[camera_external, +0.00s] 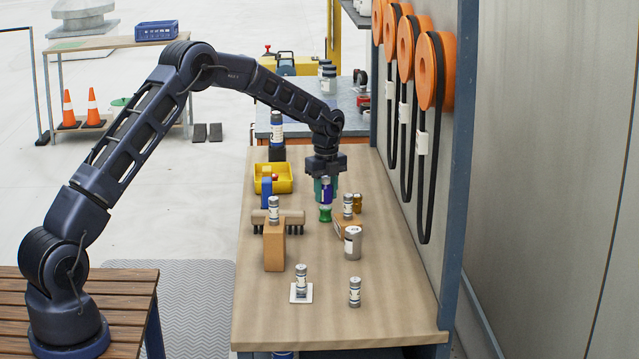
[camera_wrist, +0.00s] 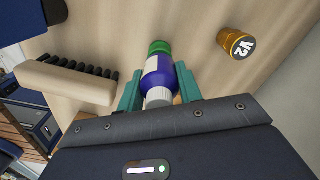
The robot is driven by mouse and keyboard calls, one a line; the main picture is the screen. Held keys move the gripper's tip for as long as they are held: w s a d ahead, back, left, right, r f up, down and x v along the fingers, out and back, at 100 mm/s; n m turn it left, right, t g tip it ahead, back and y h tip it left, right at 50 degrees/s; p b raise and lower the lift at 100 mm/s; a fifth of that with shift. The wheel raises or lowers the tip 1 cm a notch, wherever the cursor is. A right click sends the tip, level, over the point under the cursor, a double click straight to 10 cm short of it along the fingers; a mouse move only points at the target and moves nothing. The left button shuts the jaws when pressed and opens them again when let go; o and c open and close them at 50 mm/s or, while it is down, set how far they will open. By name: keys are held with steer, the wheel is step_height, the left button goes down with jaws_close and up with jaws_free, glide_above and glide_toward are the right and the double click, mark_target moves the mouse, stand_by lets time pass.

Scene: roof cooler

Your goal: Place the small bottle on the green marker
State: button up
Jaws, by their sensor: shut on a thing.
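My gripper (camera_external: 326,188) points down over the middle of the wooden table, its teal fingers shut on a small purple bottle (camera_external: 326,193) with a white band. The wrist view shows the bottle (camera_wrist: 158,82) between the fingers (camera_wrist: 158,88), its pale grey cap towards the camera. A green round piece (camera_external: 325,214) is directly below the bottle and also shows at its far end in the wrist view (camera_wrist: 160,47). I cannot tell whether this is the green marker or part of the bottle, or whether the bottle touches the table.
A brush (camera_external: 290,217) and an upright orange-brown block (camera_external: 274,246) are to the left. Several white-labelled bottles stand around. A yellow bin (camera_external: 283,184) is behind.

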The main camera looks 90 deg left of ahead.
mark_target(326, 178)
steer(key=shift+f, duration=0.65)
steer(key=o, duration=1)
steer(key=shift+f, duration=0.15)
step_height(326, 178, up, 12)
steer(key=shift+r, duration=0.15)
steer(key=shift+r, duration=0.1)
